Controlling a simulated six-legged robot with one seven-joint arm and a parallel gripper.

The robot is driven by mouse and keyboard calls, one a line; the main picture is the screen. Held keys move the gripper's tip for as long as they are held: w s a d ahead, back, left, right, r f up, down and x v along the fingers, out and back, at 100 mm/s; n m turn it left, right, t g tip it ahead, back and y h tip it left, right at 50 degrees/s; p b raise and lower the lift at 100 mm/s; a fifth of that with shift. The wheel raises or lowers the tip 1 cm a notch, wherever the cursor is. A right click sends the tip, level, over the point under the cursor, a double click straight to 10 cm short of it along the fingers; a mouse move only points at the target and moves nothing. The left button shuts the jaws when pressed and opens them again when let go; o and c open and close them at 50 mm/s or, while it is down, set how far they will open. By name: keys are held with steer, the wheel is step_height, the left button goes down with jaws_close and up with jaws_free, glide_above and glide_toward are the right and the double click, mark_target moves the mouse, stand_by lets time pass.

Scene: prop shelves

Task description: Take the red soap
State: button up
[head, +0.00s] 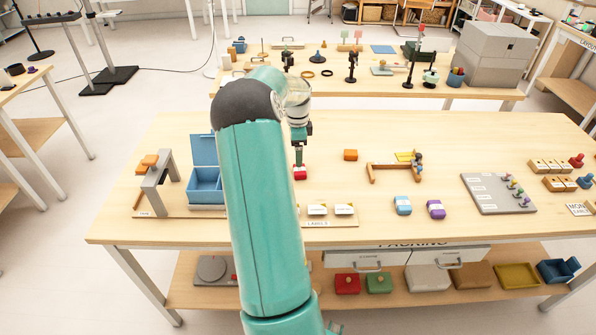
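A small red block with a pale top, likely the red soap (300,175), lies on the near wooden table, just right of my arm. My gripper (299,163) points down right over it, its tip at or just above the block's top. The fingers are too small to tell whether they are open or shut, or touch the block. A blue soap-like block (402,205) and a purple one (436,209), both with white bands, lie to the right on the same table.
A blue open-lidded box (205,186) and a grey arch stand (158,184) are left of my arm. An orange block (350,155), a wooden frame (394,170) and a grey pegged board (497,193) lie to the right.

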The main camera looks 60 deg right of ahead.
mark_target(297, 169)
step_height(297, 169, down, 7)
steer(key=shift+f, duration=0.2)
steer(key=c, duration=1.1)
steer(key=shift+r, duration=0.1)
